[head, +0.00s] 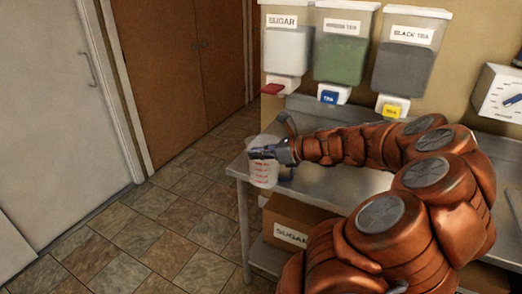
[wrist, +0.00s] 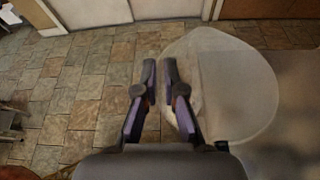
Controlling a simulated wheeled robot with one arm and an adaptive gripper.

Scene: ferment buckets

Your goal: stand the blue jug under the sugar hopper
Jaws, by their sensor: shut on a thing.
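In the wrist view the jug (wrist: 240,90) is a pale translucent shape right of the fingers. My gripper (head: 264,152) is shut on the jug near its upper part; its fingers (wrist: 167,85) show close together in the wrist view. The sugar hopper (head: 285,60), with a white label and red outlet, hangs on the wall above and behind the jug.
The green tea hopper (head: 341,60) and black tea hopper (head: 406,65) hang to the right, with blue and yellow outlets. A sugar box (head: 290,222) is on the shelf below the steel table (head: 345,182). Floor left is clear.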

